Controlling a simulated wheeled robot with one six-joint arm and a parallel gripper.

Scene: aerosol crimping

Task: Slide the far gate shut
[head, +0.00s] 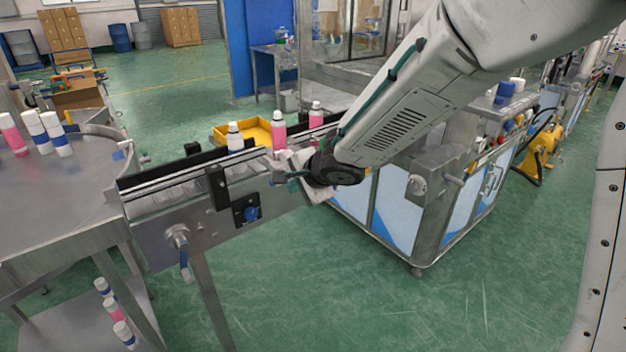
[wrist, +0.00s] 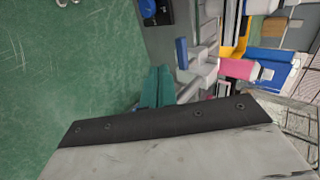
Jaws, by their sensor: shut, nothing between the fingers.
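My gripper (head: 291,177) is at the near side of the conveyor (head: 180,225), in front of the bottles. In the wrist view its teal fingers (wrist: 157,88) are together and empty. Just beyond the fingertips is a small blue tab (wrist: 181,53) on grey metal parts beside the conveyor; it looks like the far gate's handle, but I cannot be sure. A small gap seems to separate it from the fingers. In the head view my gripper and wrist hide this part, so I cannot tell how far the gate is open.
A white bottle (head: 235,138) and pink bottles (head: 279,130) stand on the conveyor. A black bracket with a blue knob (head: 251,213) is on its near side. A yellow tray (head: 255,131) lies behind. A steel cabinet (head: 405,215) stands at right. Open green floor lies in front.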

